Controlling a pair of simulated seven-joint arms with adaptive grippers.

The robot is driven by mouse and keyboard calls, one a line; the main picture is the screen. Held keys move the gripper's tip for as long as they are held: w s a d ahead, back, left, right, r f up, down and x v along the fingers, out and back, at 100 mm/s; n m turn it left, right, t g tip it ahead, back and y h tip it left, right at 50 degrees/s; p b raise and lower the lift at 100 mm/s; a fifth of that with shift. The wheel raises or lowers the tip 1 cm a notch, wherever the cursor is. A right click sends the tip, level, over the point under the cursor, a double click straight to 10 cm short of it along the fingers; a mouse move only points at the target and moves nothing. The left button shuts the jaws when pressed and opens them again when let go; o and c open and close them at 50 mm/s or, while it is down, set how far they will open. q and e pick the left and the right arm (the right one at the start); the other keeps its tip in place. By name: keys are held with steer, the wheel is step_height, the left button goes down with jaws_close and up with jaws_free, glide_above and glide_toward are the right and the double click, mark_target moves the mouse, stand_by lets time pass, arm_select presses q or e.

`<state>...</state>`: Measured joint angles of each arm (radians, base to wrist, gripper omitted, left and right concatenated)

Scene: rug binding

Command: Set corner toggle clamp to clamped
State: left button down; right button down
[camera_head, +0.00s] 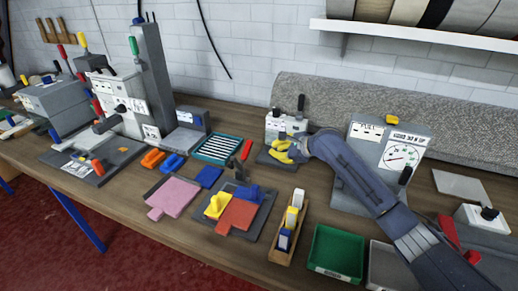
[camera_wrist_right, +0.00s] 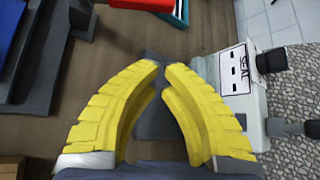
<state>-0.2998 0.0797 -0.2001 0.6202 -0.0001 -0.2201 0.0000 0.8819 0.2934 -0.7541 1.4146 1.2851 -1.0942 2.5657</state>
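What looks like the corner toggle clamp, a dark upright piece with a red handle (camera_head: 246,149), stands at the back corner of the dark fixture plate (camera_head: 262,218). Its handle points up, leaning slightly right. Its jaw is too small to read. In the right wrist view a red bar (camera_wrist_right: 140,3), perhaps this handle, shows at the top edge. My right gripper (camera_head: 279,150), with yellow fingers, is right of the clamp and apart from it. In the wrist view its fingertips (camera_wrist_right: 162,64) nearly meet above a dark grey base (camera_wrist_right: 152,120), holding nothing visible. My left gripper is out of view.
A white box labelled SEAL (camera_wrist_right: 238,85) with black knobs is close beside the right fingers. The gauge machine (camera_head: 388,155) stands to the right. A green bin (camera_head: 338,253) and wooden holder (camera_head: 281,256) are in front. A striped tray (camera_head: 217,148) lies behind the plate.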

mark_target(260, 159)
steer(key=shift+a+f, duration=0.1)
stand_by(0.3)
steer(key=x, duration=0.9)
steer(key=shift+w+a+f, duration=0.15)
steer(key=shift+w+a, duration=0.05)
steer(key=shift+a, duration=0.05)
steer(key=shift+s+a+r, duration=0.15)
steer(key=shift+s+r, duration=0.3)
steer(key=shift+r, duration=0.4)
steer(key=shift+s+a+r, duration=0.15)
steer(key=shift+s+r, duration=0.35)
steer(key=shift+r, duration=0.35)
steer(key=shift+a, duration=0.15)
